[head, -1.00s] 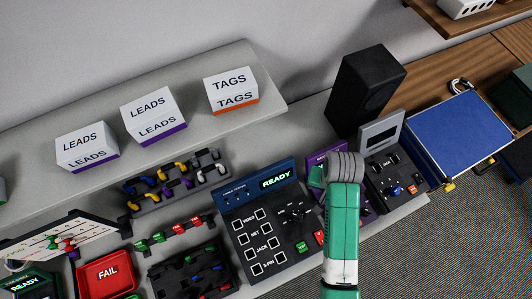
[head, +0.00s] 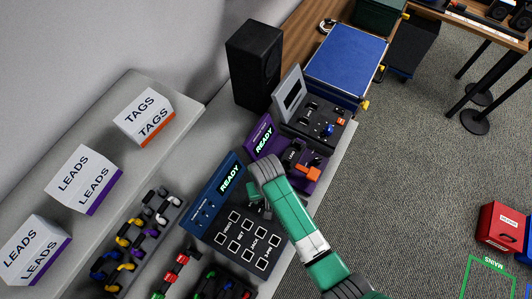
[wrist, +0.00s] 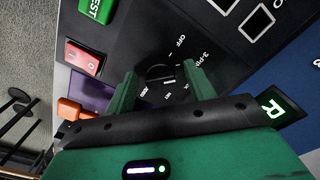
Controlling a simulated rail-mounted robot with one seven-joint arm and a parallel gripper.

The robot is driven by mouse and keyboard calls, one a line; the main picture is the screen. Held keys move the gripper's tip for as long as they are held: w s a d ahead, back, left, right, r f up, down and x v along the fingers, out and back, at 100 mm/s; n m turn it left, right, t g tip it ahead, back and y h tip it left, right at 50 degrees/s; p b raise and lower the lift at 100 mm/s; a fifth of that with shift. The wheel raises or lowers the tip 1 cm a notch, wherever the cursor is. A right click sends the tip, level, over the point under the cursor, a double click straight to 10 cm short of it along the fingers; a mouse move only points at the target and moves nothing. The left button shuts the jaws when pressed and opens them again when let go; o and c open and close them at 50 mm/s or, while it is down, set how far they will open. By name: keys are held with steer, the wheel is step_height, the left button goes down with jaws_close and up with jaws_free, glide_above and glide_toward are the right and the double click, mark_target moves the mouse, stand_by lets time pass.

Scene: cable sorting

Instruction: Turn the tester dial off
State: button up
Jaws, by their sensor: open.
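The cable tester (head: 212,217) is a dark panel with a blue back reading READY and rows of white-edged square sockets. Its black round dial (wrist: 160,73) shows in the wrist view, with OFF, 3-PIN and other labels around it. I cannot tell surely which label it points at. My green gripper (wrist: 161,88) is open, with one finger on each side of the dial; whether they touch it is unclear. In the head view my gripper (head: 259,207) is over the tester's right part, and my arm hides the dial.
A red button (wrist: 83,58) and a green TEST button (wrist: 97,8) are beside the dial. A purple READY unit (head: 262,138) with an orange part stands next to the tester. A black speaker (head: 254,62) and blue case (head: 345,62) are beyond. A cable rack (head: 133,240) is left.

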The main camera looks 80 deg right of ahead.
steer(key=c, duration=1)
steer(key=shift+r+n+p, duration=0.15)
steer(key=shift+n+p, duration=0.15)
steer(key=shift+p, duration=0.05)
steer(key=n+p, duration=0.2)
steer(key=shift+n, duration=0.4)
steer(key=n+p, duration=0.2)
steer(key=n, duration=0.3)
steer(key=shift+p, duration=0.3)
steer(key=shift+n, duration=0.4)
steer(key=o, duration=1)
